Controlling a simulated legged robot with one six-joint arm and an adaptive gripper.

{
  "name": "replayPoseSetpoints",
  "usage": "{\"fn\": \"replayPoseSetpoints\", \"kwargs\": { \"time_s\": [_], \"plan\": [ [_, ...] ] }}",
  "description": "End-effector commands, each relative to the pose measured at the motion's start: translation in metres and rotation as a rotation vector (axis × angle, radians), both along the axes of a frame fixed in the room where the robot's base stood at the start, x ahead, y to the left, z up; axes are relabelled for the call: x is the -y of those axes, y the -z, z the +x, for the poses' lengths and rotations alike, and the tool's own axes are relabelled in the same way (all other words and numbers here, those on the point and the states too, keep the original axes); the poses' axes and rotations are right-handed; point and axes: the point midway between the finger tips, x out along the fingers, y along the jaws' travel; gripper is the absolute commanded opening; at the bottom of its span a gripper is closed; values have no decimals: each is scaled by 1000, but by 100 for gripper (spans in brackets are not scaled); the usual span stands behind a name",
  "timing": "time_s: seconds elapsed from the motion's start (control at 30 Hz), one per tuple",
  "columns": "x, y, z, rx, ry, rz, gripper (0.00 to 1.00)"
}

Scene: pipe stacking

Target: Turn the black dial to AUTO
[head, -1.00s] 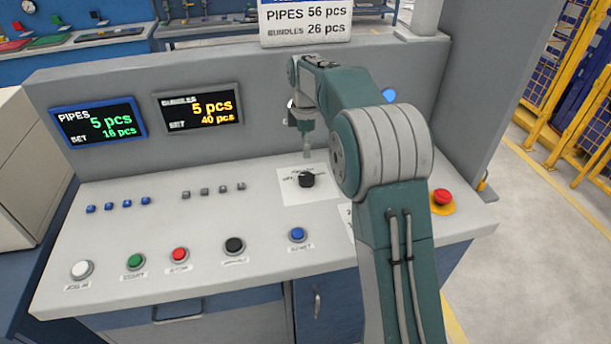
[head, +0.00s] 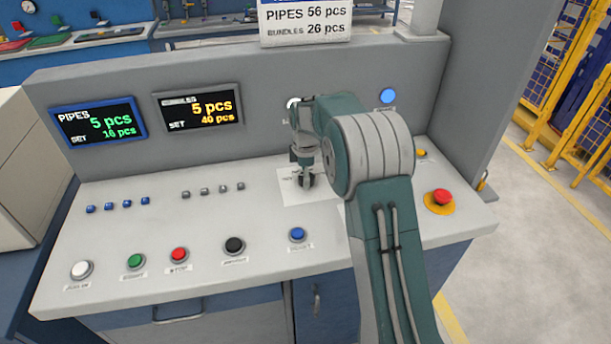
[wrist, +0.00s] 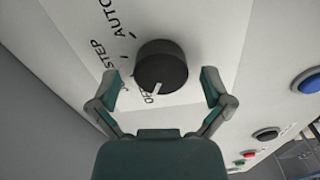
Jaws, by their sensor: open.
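The black dial (head: 304,183) sits on a white label plate on the sloped console; in the head view my gripper (head: 304,170) is right above it and partly hides it. In the wrist view the dial (wrist: 161,62) shows clearly, with its white mark at the OFF label. The STEP label (wrist: 108,62) and AUTO label (wrist: 120,18) are printed beside it. My gripper (wrist: 159,84) is open, with one finger on each side of the dial and visible gaps between.
Blue (head: 297,234), black (head: 234,245), red (head: 179,254), green and white push buttons line the console's front. A red emergency button (head: 441,197) is at the right. Two counter screens stand on the back panel, left of my arm.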

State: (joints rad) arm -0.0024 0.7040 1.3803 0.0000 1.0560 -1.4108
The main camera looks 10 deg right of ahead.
Motion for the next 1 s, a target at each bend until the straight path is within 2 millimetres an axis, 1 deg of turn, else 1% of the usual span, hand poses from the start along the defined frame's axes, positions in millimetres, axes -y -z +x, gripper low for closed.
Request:
{"fn": "replayPoseSetpoints", "kwargs": {
  "time_s": [0.07,0.17,0.2,0.23,0.27,0.67,0.87,1.0],
  "plan": [
    [0,0,0,0,0,0,99],
    [0,0,0,0,0,0,59],
    [0,0,0,0,0,0,41],
    [0,0,0,0,0,0,28],
    [0,0,0,0,0,0,17],
    [0,1,1,0,31,0,17],
    [0,2,1,-1,130,0,17],
    [0,2,1,-1,241,0,17]
  ]
}}
